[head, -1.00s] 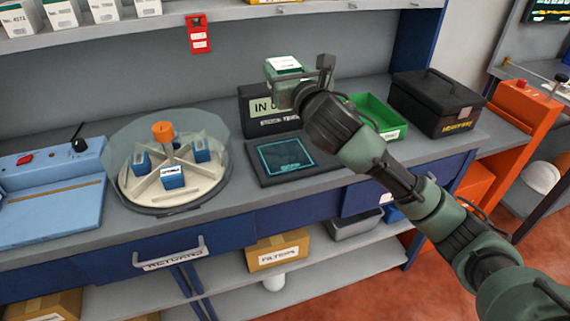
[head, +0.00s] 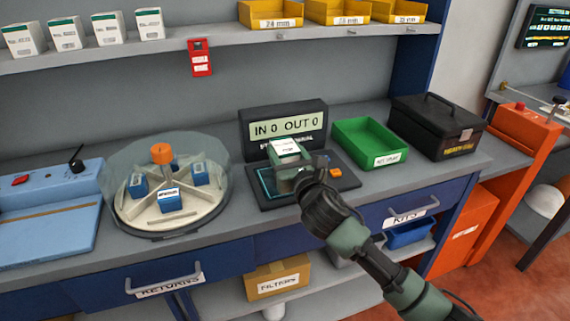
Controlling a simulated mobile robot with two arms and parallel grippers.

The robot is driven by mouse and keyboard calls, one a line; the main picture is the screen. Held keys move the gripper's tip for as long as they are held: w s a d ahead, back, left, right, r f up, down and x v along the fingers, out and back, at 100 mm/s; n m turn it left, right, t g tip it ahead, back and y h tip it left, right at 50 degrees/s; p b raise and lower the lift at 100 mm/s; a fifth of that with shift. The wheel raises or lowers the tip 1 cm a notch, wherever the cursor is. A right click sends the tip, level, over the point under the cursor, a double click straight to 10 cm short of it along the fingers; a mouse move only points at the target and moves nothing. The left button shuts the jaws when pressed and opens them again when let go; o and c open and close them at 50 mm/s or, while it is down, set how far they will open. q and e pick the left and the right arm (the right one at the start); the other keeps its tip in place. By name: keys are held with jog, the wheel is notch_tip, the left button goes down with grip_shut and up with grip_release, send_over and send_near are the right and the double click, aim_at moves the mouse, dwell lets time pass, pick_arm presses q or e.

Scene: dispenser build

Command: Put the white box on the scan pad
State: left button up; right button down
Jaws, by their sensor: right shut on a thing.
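The white box (head: 285,148) shows its pale top above the scan pad, with its lower part hidden by my gripper. My right gripper (head: 290,172) is shut on the box and stands over the pad. The scan pad (head: 266,203) is a dark slab with a teal-outlined square on the counter, in front of the display. The box and gripper hide much of the square. I cannot tell whether the box touches the pad. My left gripper is not in view.
A display (head: 283,127) reading "IN 0 OUT 0" stands behind the pad. A domed carousel (head: 165,210) with blue boxes stands at its left. A green tray (head: 370,145) and a black toolbox (head: 437,126) stand at its right. More white boxes (head: 66,33) line the shelf.

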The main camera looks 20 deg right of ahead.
jog(key=shift+f, duration=1.6)
jog(key=shift+f, duration=0.15)
jog(key=c, duration=0.6)
grip_release()
jog(key=shift+r, duration=0.2)
jog(key=s, duration=1.2)
jog(key=shift+d+b, duration=0.15)
jog(key=shift+b, duration=0.25)
